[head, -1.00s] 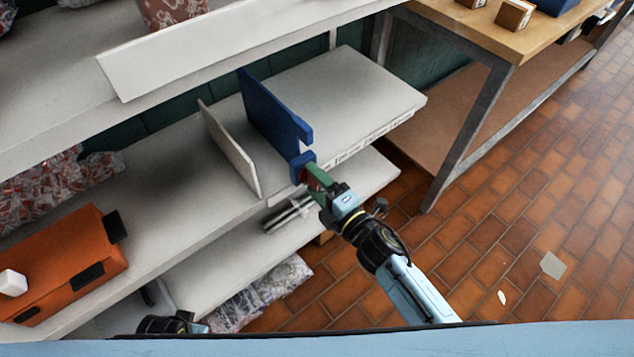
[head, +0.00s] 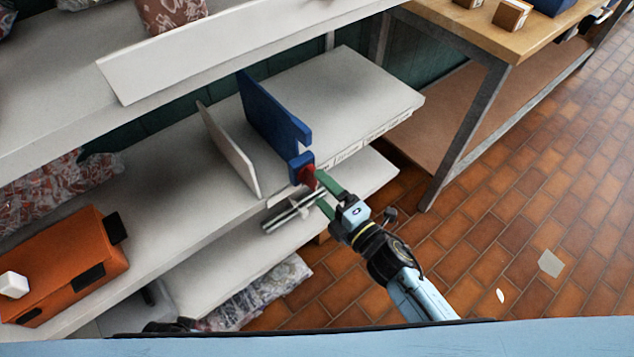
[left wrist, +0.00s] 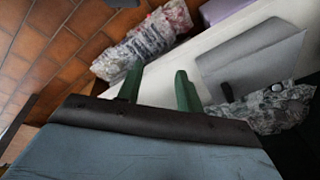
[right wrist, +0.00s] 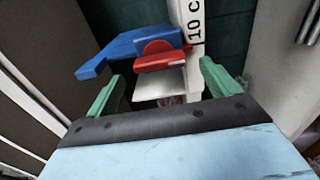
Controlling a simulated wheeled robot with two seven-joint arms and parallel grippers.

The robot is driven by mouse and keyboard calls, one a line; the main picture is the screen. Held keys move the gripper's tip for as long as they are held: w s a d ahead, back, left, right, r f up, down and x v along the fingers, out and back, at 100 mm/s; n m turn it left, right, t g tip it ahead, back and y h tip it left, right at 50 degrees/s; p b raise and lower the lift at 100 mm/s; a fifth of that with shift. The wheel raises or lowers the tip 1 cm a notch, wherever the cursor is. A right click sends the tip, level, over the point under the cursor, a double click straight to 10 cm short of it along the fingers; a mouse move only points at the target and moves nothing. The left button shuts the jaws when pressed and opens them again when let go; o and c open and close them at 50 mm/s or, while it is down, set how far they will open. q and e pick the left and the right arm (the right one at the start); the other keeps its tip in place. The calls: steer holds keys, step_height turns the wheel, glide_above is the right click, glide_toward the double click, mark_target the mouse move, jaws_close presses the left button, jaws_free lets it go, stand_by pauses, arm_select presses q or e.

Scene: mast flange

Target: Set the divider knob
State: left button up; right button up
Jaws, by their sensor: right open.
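The blue divider (head: 268,112) stands upright on the middle shelf, its front end at the shelf's marked front edge. A red knob (head: 307,176) sits on its blue front block and shows as a red disc with a bar in the right wrist view (right wrist: 160,59). My right gripper (head: 319,188) is open just in front of the knob, its green fingers apart on either side and not visibly touching it. In the left wrist view my left gripper (left wrist: 158,76) is open and empty, away from the divider. In the head view its fingers are not visible.
A white divider (head: 230,150) stands left of the blue one. An orange case (head: 70,265) sits on the shelf at left. A metal bar (head: 290,210) lies below the knob. A wooden bench (head: 545,25) stands at right. The tiled floor (head: 500,240) is largely clear.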

arm_select(q)
steer(key=s+f, duration=0.1)
steer(key=s+f+p, duration=0.1)
steer(key=shift+s+a+f, duration=0.15)
steer(key=shift+a+f, duration=0.05)
steer(key=shift+f, duration=0.2)
arm_select(e)
steer(key=v, duration=1)
steer(key=shift+s, duration=0.1)
